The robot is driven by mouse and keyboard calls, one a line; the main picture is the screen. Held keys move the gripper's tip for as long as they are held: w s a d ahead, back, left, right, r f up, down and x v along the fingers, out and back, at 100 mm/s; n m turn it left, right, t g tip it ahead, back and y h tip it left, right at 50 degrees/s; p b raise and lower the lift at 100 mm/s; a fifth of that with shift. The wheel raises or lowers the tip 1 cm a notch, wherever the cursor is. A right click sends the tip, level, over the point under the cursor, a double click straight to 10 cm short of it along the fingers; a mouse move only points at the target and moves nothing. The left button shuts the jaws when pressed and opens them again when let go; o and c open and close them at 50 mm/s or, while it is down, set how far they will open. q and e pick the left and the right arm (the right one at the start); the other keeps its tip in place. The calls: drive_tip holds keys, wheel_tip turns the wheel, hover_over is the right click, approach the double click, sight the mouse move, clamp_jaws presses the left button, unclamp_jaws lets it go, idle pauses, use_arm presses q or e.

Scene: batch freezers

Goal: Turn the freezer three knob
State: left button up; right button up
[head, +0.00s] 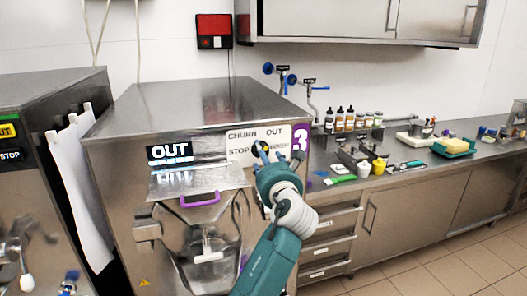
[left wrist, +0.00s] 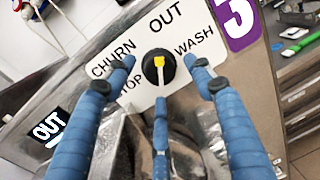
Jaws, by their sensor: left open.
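Freezer three (head: 110,165) is a steel machine with a purple "3" label and a lit display reading OUT (head: 170,152). Its black round knob (left wrist: 150,68) with a yellow mark sits on a white plate (left wrist: 185,22) lettered CHURN, OUT, WASH and STOP. In the left wrist view the yellow mark lies on the upper part of the knob, towards OUT. My left gripper (left wrist: 159,88) is open, its blue fingers spread around the knob's position, with one finger below it. In the head view the gripper (head: 277,153) is at the plate and partly hides the knob. My right gripper is not in view.
Another freezer (head: 50,85) stands at the left, with a white cloth (head: 80,190) hanging between the two. At the right, a steel counter (head: 445,165) holds bottles (head: 350,120), yellow and white containers and trays. A purple handle (head: 200,199) is on the freezer's front.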

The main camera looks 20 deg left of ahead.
use_arm(q)
drive_tip(key=shift+x, duration=1.05)
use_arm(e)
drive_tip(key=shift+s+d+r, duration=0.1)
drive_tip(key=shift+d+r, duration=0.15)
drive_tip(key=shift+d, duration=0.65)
use_arm(q)
drive_tip(key=shift+c, duration=0.5)
drive_tip(key=shift+s, duration=0.1)
drive_tip(key=c, duration=0.8)
drive_tip(key=shift+c, duration=1.4)
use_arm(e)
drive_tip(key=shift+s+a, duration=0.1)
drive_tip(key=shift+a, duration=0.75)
